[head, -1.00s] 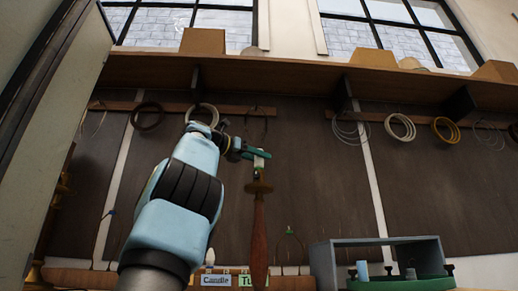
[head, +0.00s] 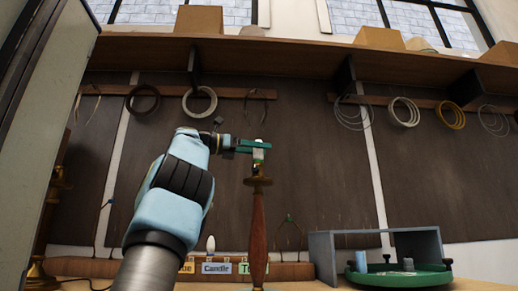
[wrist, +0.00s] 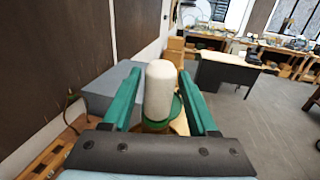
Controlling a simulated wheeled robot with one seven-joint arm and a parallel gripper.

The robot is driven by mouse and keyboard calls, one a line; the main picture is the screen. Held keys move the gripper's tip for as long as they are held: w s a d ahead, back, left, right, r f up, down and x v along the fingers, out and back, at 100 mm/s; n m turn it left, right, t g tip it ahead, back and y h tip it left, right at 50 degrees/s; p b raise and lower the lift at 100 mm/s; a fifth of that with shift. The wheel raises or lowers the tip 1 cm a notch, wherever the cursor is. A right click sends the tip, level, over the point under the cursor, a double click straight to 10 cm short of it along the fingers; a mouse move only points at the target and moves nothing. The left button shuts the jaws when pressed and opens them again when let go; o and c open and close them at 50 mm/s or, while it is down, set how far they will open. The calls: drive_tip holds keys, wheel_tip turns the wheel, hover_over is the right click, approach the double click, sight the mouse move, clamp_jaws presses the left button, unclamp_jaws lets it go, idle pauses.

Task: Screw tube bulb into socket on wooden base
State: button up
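The white tube bulb (wrist: 160,88) stands upright between the two green fingers of my gripper (wrist: 160,98) in the wrist view. The fingers are parted, with a gap showing on each side of the bulb. In the head view my gripper (head: 255,148) is at the top of the tall reddish wooden lamp base (head: 258,232), with the bulb (head: 258,155) at its fingers. The bulb is above the brass socket piece (head: 258,181) and in line with it. The finger partly hides the bulb, and I cannot tell how deep it sits in the socket.
A grey open box (head: 322,255) and a green round tray (head: 400,281) with small parts stand right of the lamp base. A wooden rack with a Candle label (head: 216,268) lies behind it. Wire coils hang under the shelf (head: 290,57) above.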

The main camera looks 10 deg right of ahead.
drive_tip(key=shift+o, duration=0.9)
drive_tip(key=s+a, duration=0.1)
drive_tip(key=a, duration=0.9)
drive_tip(key=shift+s+a, duration=0.35)
drive_tip(key=shift+s, duration=0.05)
drive_tip(key=shift+r, duration=0.1)
